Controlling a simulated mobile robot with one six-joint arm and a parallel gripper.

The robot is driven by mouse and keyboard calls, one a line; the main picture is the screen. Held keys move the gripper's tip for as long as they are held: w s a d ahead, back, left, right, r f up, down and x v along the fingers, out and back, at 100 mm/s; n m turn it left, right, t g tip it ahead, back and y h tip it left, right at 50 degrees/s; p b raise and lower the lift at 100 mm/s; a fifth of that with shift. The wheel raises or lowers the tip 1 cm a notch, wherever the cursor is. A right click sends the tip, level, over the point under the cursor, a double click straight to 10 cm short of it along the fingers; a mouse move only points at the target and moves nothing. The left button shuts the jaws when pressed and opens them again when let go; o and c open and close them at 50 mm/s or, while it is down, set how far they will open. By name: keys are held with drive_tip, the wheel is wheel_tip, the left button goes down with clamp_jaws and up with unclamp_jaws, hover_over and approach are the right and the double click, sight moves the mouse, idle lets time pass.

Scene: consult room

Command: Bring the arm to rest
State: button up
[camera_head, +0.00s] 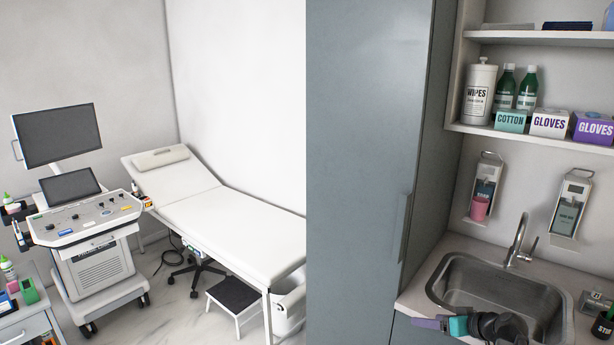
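My gripper (440,325) shows at the bottom, in front of the sink's lower left edge. It points to the left, with a purple-grey tip, a teal part and the black wrist of my arm behind it. I cannot tell whether the teal and purple parts are fingers or something held, nor whether the fingers are apart. The rest of my arm is cut off by the bottom edge of the view.
A steel sink (480,278) with a tap (519,240) lies right beside my arm. A tall grey cabinet (365,140) stands left of it. Wall dispensers and a shelf (550,137) of bottles and boxes are above. The exam couch (235,225) and ultrasound cart (100,265) stand farther left.

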drive_tip(key=s+a+f+n+g+b, duration=0.1)
drive_tip(key=s+a+f+g, duration=0.3)
drive_tip(key=a+f, duration=0.45)
drive_tip(key=s+a+f+g, duration=0.1)
drive_tip(key=s+a+f, duration=0.55)
drive_tip(key=f, duration=0.35)
drive_tip(key=s+a+f+n+g+b, duration=0.1)
drive_tip(key=s+a+f+g, duration=0.25)
drive_tip(key=a+f, duration=0.55)
drive_tip(key=s+a+f+g+h+b, duration=0.1)
drive_tip(key=s+a+f+g, duration=0.1)
drive_tip(key=s+f, duration=0.55)
drive_tip(key=s+a+f+g+h, duration=0.15)
drive_tip(key=s+f, duration=0.25)
drive_tip(key=s, duration=0.6)
drive_tip(key=s+d+f+m+g+h, duration=0.2)
drive_tip(key=s+d+m+h, duration=0.1)
drive_tip(key=s+d, duration=0.3)
drive_tip(key=shift+s+f+m+g, duration=0.2)
drive_tip(key=shift+s+m+g, duration=0.3)
drive_tip(key=shift+s, duration=0.6)
drive_tip(key=shift+d+f, duration=0.1)
